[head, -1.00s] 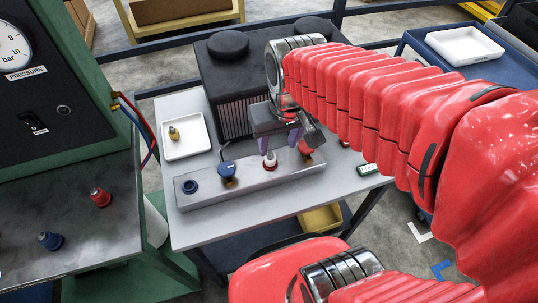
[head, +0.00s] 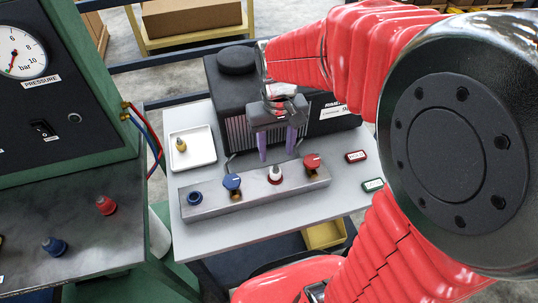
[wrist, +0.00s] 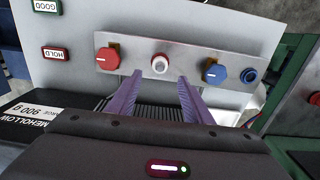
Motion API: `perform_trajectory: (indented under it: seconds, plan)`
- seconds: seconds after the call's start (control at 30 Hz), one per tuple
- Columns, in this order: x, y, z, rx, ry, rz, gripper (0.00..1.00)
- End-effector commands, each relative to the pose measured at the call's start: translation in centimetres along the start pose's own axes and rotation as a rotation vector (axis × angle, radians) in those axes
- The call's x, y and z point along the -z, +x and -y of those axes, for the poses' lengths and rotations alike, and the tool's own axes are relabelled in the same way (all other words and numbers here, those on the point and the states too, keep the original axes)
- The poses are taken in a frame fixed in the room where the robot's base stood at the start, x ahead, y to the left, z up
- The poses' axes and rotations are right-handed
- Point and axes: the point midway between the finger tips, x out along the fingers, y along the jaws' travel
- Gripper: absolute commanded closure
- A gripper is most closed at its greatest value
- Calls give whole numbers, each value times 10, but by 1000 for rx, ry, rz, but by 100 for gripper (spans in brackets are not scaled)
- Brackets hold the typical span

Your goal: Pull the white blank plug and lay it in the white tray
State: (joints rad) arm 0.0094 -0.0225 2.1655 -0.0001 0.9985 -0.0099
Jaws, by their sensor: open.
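The white blank plug (head: 275,172) stands upright in a red-ringed port of the grey metal block (head: 215,207), between a blue knob (head: 232,182) and a red knob (head: 312,161). In the wrist view the plug (wrist: 160,64) shows end-on, just beyond and between the fingertips. My gripper (head: 277,154) is open and empty, its purple fingers behind the plug and apart from it. The fingers (wrist: 160,79) also show spread in the wrist view. The white tray (head: 204,146) sits at the table's back left and holds a small brass-coloured fitting (head: 181,145).
A dark ribbed machine (head: 225,95) stands behind the block, close to my gripper. A blue port (head: 194,197) is at the block's left end. Red-edged (head: 357,156) and green-edged (head: 373,185) signs lie to the right. A green gauge cabinet (head: 60,130) stands at the left.

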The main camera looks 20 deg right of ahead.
Motion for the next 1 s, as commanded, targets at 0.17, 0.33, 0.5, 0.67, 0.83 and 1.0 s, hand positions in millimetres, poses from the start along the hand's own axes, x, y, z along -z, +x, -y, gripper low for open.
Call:
perform_trajectory:
  seconds: [0.17, 0.33, 0.5, 0.67, 0.83, 1.0]
  plan:
    - [0, 0, 0, 0, 0, 0, 54]
    - [0, 2, 0, 0, 0, 1, 54]
    - [-1, 11, 0, 0, 0, 2, 54]
    - [-1, 26, 0, 0, 0, 3, 54]
    - [-1, 45, 0, 0, 0, 4, 54]
    - [-1, 63, 0, 0, 0, 3, 54]
